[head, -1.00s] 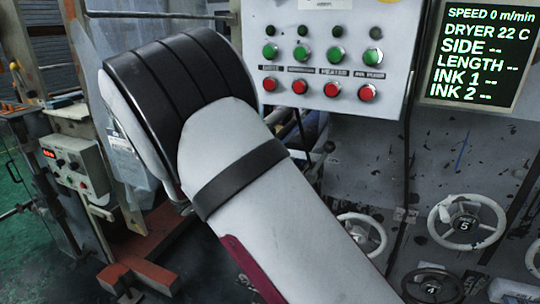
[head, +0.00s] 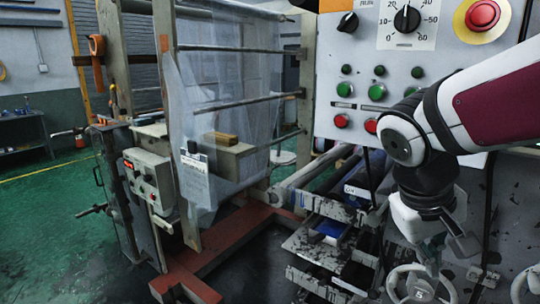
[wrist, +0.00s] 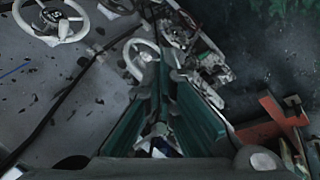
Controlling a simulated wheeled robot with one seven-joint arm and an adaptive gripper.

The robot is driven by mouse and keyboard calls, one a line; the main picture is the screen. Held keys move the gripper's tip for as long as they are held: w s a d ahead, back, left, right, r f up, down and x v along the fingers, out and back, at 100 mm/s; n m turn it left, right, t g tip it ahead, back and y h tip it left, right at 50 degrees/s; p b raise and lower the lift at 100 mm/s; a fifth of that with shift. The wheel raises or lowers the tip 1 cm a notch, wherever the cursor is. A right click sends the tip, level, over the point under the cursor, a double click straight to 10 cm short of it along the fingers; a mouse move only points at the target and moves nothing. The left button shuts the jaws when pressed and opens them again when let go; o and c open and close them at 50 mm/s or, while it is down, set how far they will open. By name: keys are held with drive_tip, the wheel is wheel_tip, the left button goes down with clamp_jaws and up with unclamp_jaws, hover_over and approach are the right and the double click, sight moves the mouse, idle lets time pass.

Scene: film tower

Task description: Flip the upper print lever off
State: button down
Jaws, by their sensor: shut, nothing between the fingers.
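I cannot make out the upper print lever for certain in either view. My gripper (head: 440,245) points down at the lower right of the head view, below the control panel and in front of a white handwheel (head: 416,285). In the wrist view my gripper (wrist: 166,75) shows as two dark teal fingers close together, shut and empty. A white handwheel (wrist: 140,58) shows beside the fingertips there. My arm hides part of the machine front.
The control panel (head: 330,95) with green and red buttons hangs above. Stepped print trays (head: 320,240) stand left of my gripper. A film frame (head: 188,60) with a red base (head: 215,255) stands further left.

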drive_tip(key=s+a+r+t+y, duration=0.2)
drive_tip(key=s+a+t+y, duration=0.2)
drive_tip(key=s+a, duration=0.2)
drive_tip(key=s, duration=0.2)
drive_tip(key=shift+s+a+r+m+y, duration=0.15)
drive_tip(key=shift+s+r+m+y, duration=0.15)
drive_tip(key=shift+s+r+m, duration=0.1)
idle(1.4)
